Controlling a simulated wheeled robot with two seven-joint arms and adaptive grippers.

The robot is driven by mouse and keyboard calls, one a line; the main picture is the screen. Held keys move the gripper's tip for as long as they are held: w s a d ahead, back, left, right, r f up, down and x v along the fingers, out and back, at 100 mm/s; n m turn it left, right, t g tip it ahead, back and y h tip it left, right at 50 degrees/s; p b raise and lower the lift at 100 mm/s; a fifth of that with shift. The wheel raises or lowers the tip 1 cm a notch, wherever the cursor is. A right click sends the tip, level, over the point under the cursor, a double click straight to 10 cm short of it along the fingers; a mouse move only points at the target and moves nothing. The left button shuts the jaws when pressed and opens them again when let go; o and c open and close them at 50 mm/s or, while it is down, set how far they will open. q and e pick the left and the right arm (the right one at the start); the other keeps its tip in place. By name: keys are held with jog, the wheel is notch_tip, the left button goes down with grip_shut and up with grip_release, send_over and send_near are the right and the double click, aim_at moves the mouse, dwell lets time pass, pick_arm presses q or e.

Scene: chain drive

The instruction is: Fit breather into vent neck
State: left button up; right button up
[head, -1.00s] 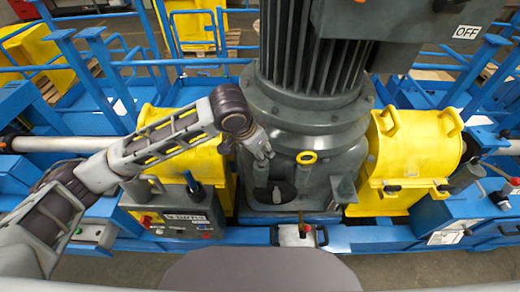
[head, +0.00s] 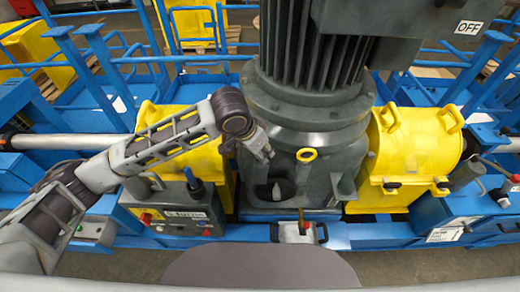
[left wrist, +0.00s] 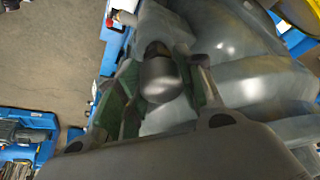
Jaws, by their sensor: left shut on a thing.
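My left gripper (head: 264,152) reaches in from the left to the front of the grey gearbox housing (head: 325,165) under the big motor. In the left wrist view it (left wrist: 165,78) is shut on a smooth dark grey cylindrical piece with a darker end, which I take to be the breather (left wrist: 160,82). In the head view that piece is hard to make out at the fingertips. A dark opening (head: 264,192) with a small grey stub (head: 277,191) shows just below the gripper. I cannot tell whether this is the vent neck or whether the breather touches any neck. My right gripper is not in view.
The finned motor (head: 315,45) rises behind the gripper. Yellow guards (head: 405,150) flank the housing. A control box (head: 185,215) stands front left, and a blue frame (head: 365,240) runs along the front.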

pick_arm(q)
jog(key=shift+f, duration=0.65)
jog(key=o, duration=1.1)
jog(key=shift+v, duration=5.95)
jog(key=shift+f, duration=0.1)
